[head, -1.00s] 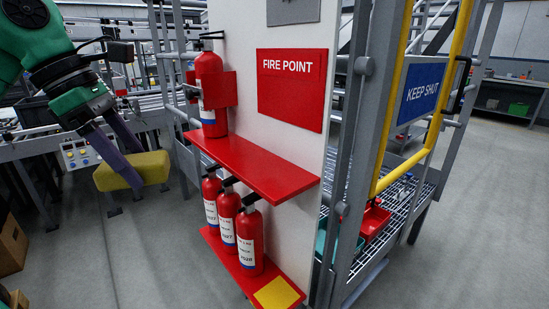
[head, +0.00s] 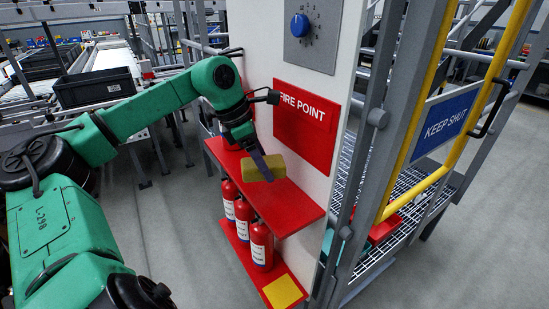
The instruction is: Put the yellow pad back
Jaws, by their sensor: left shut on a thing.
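My left gripper (head: 265,172) is shut on the yellow pad (head: 278,166), a dull yellow block. It holds the pad at the upper red shelf (head: 290,202) of the fire point stand; I cannot tell whether the pad touches the shelf. A flat bright yellow square (head: 283,291) shows on the front end of the lower red shelf (head: 262,284), with nothing on it. Three red extinguishers (head: 244,220) stand behind that square on the lower shelf. My right gripper is not in view.
A red FIRE POINT sign (head: 305,120) and a grey dial plate (head: 312,32) are on the white panel (head: 262,50). My left arm hides the place of the upper extinguisher. A yellow-railed gate (head: 465,125) with a KEEP SHUT sign (head: 445,120) stands to the right.

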